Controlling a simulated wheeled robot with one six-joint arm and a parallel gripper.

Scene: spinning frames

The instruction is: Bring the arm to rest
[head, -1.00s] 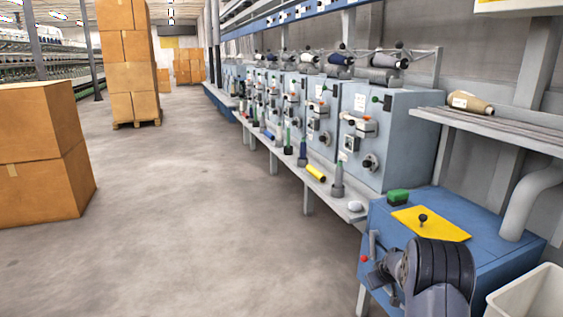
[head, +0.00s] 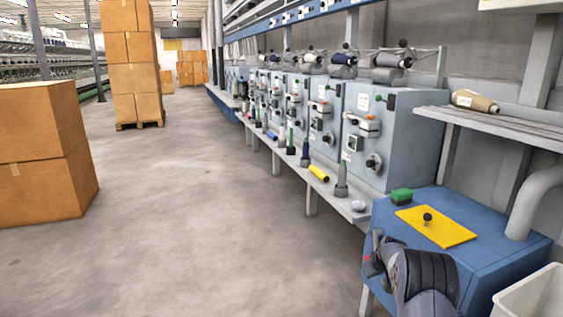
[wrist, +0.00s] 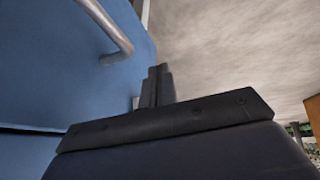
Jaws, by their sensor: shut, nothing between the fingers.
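My gripper (wrist: 158,84) shows in the wrist view with its dark fingers together and nothing between them. It points past the side of the blue cabinet (wrist: 60,75), close to a curved metal handle (wrist: 112,32). In the head view my folded arm is at the bottom right, in front of the blue cabinet (head: 490,238). There the fingers cannot be made out clearly.
A white bin (head: 530,298) stands right of my arm. A spinning machine (head: 390,135) runs along the right. Boxes (head: 45,150) stand left; the floor between is clear.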

